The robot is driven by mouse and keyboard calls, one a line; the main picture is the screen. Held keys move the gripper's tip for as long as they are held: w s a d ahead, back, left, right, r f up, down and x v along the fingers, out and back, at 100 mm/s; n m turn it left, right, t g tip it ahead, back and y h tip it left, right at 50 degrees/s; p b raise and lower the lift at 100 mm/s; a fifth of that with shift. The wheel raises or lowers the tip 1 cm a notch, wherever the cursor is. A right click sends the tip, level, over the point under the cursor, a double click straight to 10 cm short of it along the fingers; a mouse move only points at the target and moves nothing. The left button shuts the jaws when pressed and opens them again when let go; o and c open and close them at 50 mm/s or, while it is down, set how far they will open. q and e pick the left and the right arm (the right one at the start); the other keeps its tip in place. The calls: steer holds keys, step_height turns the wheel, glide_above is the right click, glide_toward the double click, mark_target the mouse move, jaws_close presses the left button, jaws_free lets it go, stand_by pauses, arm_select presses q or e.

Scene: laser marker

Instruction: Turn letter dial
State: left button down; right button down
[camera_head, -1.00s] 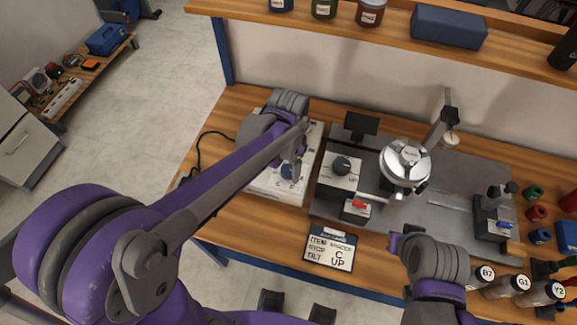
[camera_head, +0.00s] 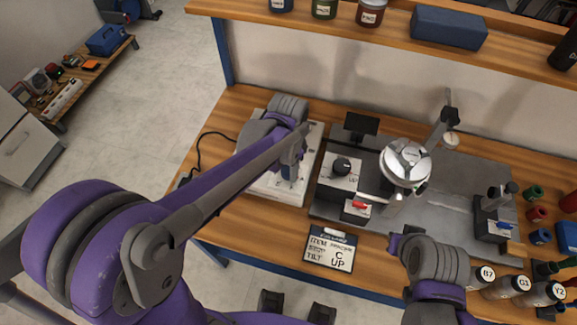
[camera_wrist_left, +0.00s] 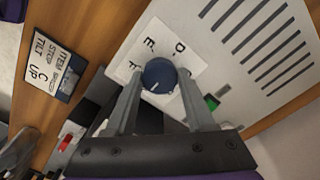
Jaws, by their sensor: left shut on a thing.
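The letter dial is a round blue knob (camera_wrist_left: 160,76) with a white pointer line, set on a white panel (camera_wrist_left: 217,32). Letters, among them D and E, ring it; some are hidden by my fingers. In the left wrist view my left gripper (camera_wrist_left: 158,84) has a finger on each side of the knob and is shut on it. In the head view the left gripper (camera_head: 290,168) reaches down over the white panel (camera_head: 262,188), and the dial is mostly hidden. My right gripper (camera_head: 398,243) hangs over the front bench edge; its jaw state is unclear.
A sign (camera_head: 330,248) reading C and UP lies at the bench front. Right of the panel stand a black knob (camera_head: 342,166), a red switch (camera_head: 359,205) and a round metal fixture (camera_head: 405,162). Labelled bottles (camera_head: 505,288) stand at the front right.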

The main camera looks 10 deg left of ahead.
arm_select(q)
steer(key=shift+n, duration=0.3)
arm_select(e)
steer(key=shift+f, duration=0.15)
arm_select(q)
steer(key=n+b, duration=0.1)
steer(key=n, duration=0.3)
steer(key=shift+n, duration=0.3)
steer(key=n+b, duration=0.1)
steer(key=n, duration=0.5)
steer(key=n+b, duration=0.1)
steer(key=n, duration=0.5)
steer(key=shift+n, duration=0.3)
steer(key=n, duration=0.5)
steer(key=shift+n, duration=0.4)
arm_select(e)
steer(key=f, duration=0.2)
steer(key=s+f, duration=0.1)
steer(key=shift+s+f, duration=0.15)
steer(key=shift+f, duration=0.25)
arm_select(q)
steer(key=shift+c, duration=1.3)
jaws_free()
